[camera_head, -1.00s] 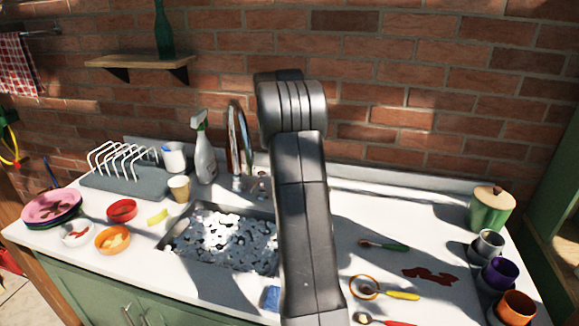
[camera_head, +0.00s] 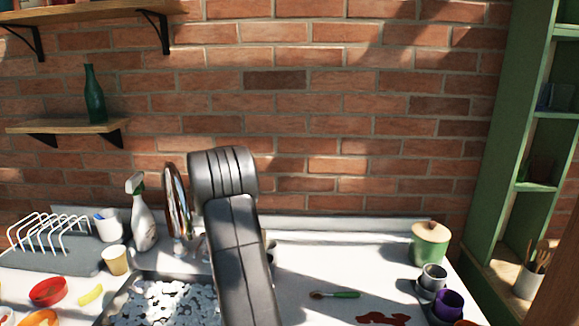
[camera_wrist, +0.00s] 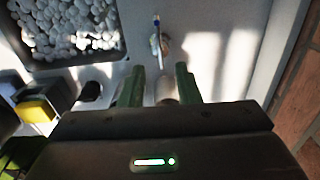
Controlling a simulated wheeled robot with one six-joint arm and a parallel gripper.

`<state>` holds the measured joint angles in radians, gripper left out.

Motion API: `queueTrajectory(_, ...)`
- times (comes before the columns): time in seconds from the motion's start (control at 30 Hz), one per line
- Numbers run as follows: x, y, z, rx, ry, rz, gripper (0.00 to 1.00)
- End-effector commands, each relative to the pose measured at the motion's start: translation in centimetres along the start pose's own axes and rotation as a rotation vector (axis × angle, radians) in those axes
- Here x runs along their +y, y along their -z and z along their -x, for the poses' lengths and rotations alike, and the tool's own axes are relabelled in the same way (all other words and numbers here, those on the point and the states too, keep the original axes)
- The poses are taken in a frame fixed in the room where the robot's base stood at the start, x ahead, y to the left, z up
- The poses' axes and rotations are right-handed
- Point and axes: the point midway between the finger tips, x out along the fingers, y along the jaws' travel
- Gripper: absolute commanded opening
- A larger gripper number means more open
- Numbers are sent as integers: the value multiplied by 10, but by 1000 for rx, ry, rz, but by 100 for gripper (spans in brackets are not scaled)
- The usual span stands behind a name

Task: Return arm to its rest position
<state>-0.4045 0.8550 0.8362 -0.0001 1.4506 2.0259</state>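My arm (camera_head: 238,245) rises from the bottom of the head view, bent at a rounded dark joint in front of the brick wall. My gripper is hidden behind it there. In the wrist view my gripper (camera_wrist: 158,84) points down over the pale counter, its two green fingers apart. A small beige round thing (camera_wrist: 166,90) shows between the fingers, partly hidden; it seems to be beyond them, and I cannot tell what it is.
The pebble-filled sink (camera_head: 160,305) lies left of my arm, with the spray bottle (camera_head: 143,220) and tap (camera_head: 178,205) behind it. A green lidded pot (camera_head: 430,243) and cups (camera_head: 447,304) stand at the right. A bottle (camera_head: 94,95) stands on the wall shelf (camera_head: 62,125).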

Motion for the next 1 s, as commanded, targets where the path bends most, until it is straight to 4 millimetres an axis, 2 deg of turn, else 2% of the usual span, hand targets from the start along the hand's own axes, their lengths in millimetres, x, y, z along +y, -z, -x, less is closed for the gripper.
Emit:
queueTrajectory(0.2, 1, 0, -42, 2, -4, 0, 30)
queueTrajectory(0.4, 1, 0, -68, 1, -2, 0, 30)
queueTrajectory(0.5, 0, 0, -74, 0, 0, 1, 30)
queueTrajectory(1.0, 0, 0, -70, -1, 1, 13, 30)
